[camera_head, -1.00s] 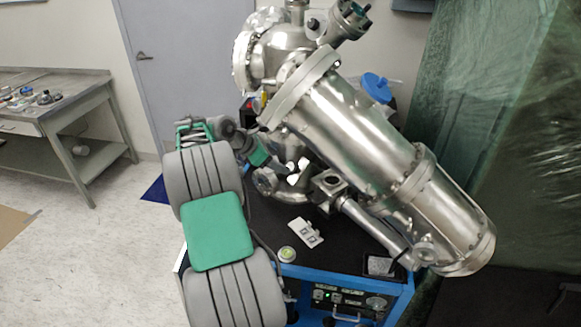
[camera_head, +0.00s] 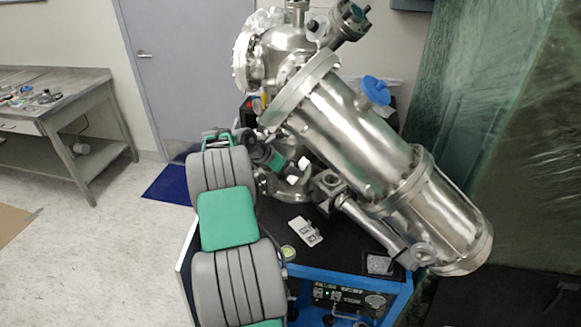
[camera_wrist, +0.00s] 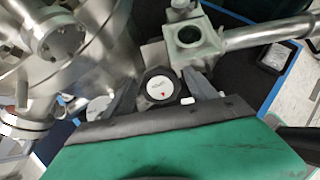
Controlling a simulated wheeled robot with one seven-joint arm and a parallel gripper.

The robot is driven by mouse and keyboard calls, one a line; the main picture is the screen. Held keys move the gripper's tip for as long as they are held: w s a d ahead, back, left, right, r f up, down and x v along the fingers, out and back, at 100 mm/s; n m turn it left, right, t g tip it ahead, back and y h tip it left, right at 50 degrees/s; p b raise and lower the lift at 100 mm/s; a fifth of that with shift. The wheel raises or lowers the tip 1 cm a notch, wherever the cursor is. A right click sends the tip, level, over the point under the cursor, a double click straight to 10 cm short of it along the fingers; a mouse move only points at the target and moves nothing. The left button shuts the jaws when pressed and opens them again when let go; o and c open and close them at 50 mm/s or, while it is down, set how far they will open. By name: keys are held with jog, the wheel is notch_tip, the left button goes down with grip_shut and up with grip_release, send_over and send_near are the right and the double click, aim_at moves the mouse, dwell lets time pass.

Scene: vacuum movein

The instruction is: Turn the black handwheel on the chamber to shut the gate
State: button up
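The black handwheel (camera_wrist: 160,88) shows in the wrist view as a dark knob with a white centre disc and a small red mark. My gripper (camera_wrist: 161,79) is open, with one dark finger on either side of the handwheel in that view. I cannot tell whether the fingers touch it or how deep they reach. In the head view my gripper (camera_head: 297,171) is at the lower part of the steel chamber (camera_head: 350,130), above the black cart top. The handwheel cannot be made out there.
A steel square-flanged fitting (camera_wrist: 195,43) and its tube lie close beside the handwheel. A large round flange (camera_wrist: 60,40) is to the left. A white card (camera_head: 305,231) lies on the black cart top (camera_head: 330,250). A workbench (camera_head: 60,100) stands far left.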

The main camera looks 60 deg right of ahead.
jog(key=c, duration=1.2)
